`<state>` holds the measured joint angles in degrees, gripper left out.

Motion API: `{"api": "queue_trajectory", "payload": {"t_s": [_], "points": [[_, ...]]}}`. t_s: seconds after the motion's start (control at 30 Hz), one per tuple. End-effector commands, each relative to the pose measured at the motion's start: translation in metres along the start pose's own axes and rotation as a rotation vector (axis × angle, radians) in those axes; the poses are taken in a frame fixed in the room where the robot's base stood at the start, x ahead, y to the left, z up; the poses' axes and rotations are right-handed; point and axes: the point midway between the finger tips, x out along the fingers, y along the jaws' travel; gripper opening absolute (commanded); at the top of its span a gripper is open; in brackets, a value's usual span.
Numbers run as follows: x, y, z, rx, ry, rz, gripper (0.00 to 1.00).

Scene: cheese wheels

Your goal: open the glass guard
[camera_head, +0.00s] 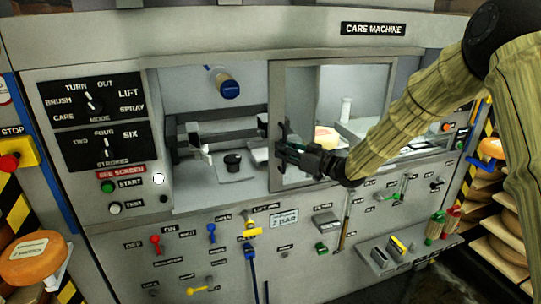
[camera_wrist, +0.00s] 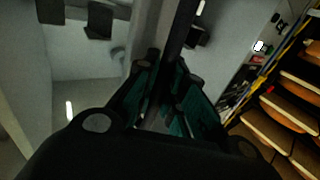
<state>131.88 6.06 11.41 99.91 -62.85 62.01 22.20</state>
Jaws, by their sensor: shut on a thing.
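The glass guard (camera_head: 331,64) is a clear pane in a grey frame on the front of the care machine (camera_head: 190,226). It covers the right part of the machine's window, while the left part shows no pane. My gripper (camera_head: 284,148) is at the guard's left upright and is shut on its dark handle. In the wrist view, my gripper's teal fingers (camera_wrist: 165,95) close on a dark upright bar (camera_wrist: 178,40). The fingers and arm hide part of the handle and the guard's lower right.
A blue-ended cylinder (camera_head: 222,84) and a black knob (camera_head: 232,160) show in the window. Levers and switches cover the panel below. A cheese wheel (camera_head: 32,257) stands at left, and shelves of wheels (camera_head: 505,231) at right.

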Motion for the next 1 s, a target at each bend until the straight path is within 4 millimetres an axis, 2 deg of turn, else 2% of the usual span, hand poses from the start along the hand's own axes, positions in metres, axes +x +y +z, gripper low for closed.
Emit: {"api": "queue_trajectory", "payload": {"t_s": [0.1,0.3,0.73,0.77,0.87,1.0], "points": [[-0.012,0.019,-0.002,-0.002,0.003,0.004,0.00],[-0.022,0.034,-0.002,-0.002,0.001,0.003,0.00],[-0.025,0.037,-0.002,-0.001,0.002,0.004,0.00],[-0.025,0.037,-0.002,-0.001,0.002,0.004,0.15],[-0.025,0.036,-0.002,-0.001,0.002,0.003,0.33],[-0.025,0.036,-0.001,-0.001,0.001,0.003,0.34]]}}
